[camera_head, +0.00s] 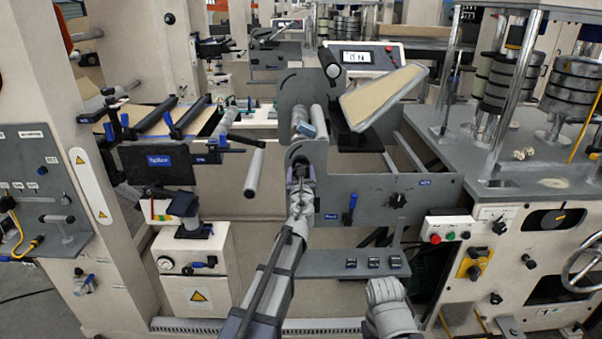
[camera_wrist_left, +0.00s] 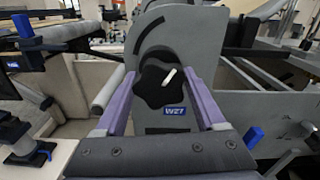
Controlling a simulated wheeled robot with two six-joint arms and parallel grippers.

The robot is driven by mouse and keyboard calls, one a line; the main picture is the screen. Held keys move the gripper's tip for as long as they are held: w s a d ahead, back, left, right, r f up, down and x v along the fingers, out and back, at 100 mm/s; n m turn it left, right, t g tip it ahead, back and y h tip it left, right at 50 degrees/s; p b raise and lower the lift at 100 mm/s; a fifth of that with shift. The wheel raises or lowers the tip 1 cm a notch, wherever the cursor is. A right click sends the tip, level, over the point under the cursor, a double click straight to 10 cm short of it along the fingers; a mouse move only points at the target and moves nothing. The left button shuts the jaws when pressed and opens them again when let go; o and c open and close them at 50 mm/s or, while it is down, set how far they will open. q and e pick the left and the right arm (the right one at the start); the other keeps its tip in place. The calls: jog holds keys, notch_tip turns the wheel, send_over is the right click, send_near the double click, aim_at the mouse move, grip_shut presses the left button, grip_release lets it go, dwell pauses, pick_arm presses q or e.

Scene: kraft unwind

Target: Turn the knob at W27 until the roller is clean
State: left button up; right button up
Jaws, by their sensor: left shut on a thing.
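The black star-shaped knob (camera_wrist_left: 152,92) has a white mark and sits on a grey plate above the blue W27 label (camera_wrist_left: 175,111). My left gripper (camera_wrist_left: 160,80) has its purple fingers on either side of the knob, shut on it. In the head view the left gripper (camera_head: 300,178) is at the grey bracket and mostly hides the knob. A pale roller (camera_head: 255,174) lies left of the bracket; it also shows in the wrist view (camera_wrist_left: 107,91). Shorter metal rollers (camera_head: 319,120) stand above the bracket. I cannot tell which roller is meant, or its cleanness.
A tan framed panel (camera_head: 383,96) tilts above the bracket, near a small display (camera_head: 358,57). A blue-handled lever (camera_head: 350,209) and another black knob (camera_head: 397,200) are on the plate to the right. A shelf with black switches (camera_head: 374,263) is below.

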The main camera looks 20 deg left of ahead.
pick_arm(q)
jog(key=m, duration=0.3)
jog(key=shift+m, duration=0.9)
jog(key=m, duration=0.4)
jog(key=o, duration=1.3)
jog(key=shift+o, duration=0.2)
jog(key=v, duration=0.7)
